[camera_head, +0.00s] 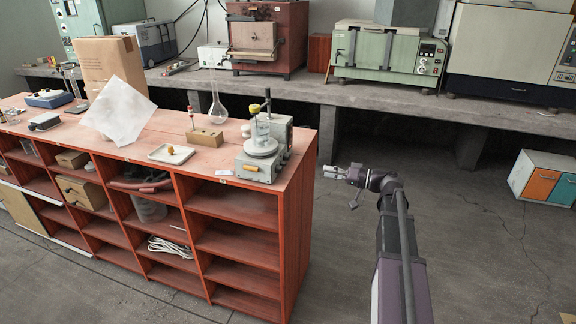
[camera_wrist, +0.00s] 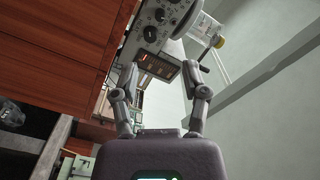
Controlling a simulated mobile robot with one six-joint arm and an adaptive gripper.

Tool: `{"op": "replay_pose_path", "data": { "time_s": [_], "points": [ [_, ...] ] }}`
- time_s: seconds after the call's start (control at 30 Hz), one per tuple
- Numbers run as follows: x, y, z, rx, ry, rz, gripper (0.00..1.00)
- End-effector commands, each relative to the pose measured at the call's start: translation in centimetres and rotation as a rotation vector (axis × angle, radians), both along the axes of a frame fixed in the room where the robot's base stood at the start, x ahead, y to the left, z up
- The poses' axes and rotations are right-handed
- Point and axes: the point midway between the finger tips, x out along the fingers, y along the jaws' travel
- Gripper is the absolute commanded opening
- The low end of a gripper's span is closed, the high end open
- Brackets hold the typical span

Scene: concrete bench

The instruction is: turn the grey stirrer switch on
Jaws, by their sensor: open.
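The grey stirrer (camera_head: 262,165) stands at the right end of the red shelf unit's top. A glass beaker (camera_head: 263,132) is on its round plate. My gripper (camera_head: 337,172) is right of the stirrer, off the shelf unit's end, with a gap between them. In the wrist view the stirrer's grey panel (camera_wrist: 152,14) shows round knobs or dials. A dark strip with small red and orange marks (camera_wrist: 158,66) shows between my open, empty gripper fingers (camera_wrist: 160,72). I cannot tell which part is the switch or how it is set.
A wooden block (camera_head: 205,138), a white dish (camera_head: 171,154) and a round flask (camera_head: 217,108) stand left of the stirrer on the red shelf unit (camera_head: 240,205). A concrete bench (camera_head: 310,92) with machines is behind. The floor right of the shelf unit is mostly clear.

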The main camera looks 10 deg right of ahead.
Motion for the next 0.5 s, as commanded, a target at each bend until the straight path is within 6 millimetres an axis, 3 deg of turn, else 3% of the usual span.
{"op": "replay_pose_path", "data": {
  "time_s": [0.27, 0.5],
  "points": [
    [1.0, 1.7, 0.0, 0.000, 0.000, 0.002, 0.58],
    [2.5, 4.3, 0.0, 0.000, 0.000, 0.002, 0.58]
  ]
}}
